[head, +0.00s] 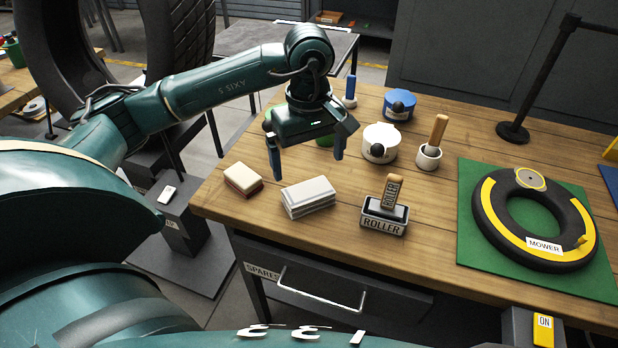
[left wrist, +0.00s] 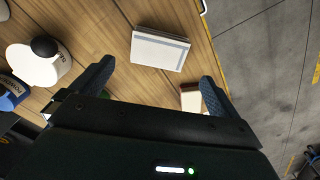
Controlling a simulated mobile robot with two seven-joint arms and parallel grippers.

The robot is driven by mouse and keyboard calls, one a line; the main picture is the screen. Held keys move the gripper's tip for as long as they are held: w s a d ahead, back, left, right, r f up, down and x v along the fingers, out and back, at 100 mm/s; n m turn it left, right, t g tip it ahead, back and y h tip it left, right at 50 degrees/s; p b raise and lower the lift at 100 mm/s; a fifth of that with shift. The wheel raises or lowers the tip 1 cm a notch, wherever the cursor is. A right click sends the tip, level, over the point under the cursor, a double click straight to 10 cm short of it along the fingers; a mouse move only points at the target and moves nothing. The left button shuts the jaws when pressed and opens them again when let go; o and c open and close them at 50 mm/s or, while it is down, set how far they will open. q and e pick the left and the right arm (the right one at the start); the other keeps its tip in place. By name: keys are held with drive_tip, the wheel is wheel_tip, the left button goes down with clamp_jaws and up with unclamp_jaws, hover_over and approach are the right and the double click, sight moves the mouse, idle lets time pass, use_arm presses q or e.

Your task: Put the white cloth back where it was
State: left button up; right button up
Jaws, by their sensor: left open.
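The white cloth (head: 308,196) is a folded, flat stack lying on the wooden bench top near its front edge. It lies between a red and cream block and the roller holder. It also shows in the left wrist view (left wrist: 160,49), beyond the fingertips. My left gripper (head: 307,168) is open and empty, pointing down above the bench, just behind the cloth in the head view. Its two fingers also show in the left wrist view (left wrist: 156,74), apart from the cloth. My right gripper is not in view.
The red and cream block (head: 243,179) is left of the cloth, the roller holder (head: 384,215) right. White (head: 380,138) and blue (head: 400,103) pots and a wooden-handled pot (head: 429,156) stand behind. A mower tyre (head: 487,217) lies on a green mat (head: 470,256) at right.

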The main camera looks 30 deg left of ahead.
use_arm(q)
wheel_tip(320, 180, up, 4)
drive_tip(key=shift+r, duration=0.1)
idle(0.5)
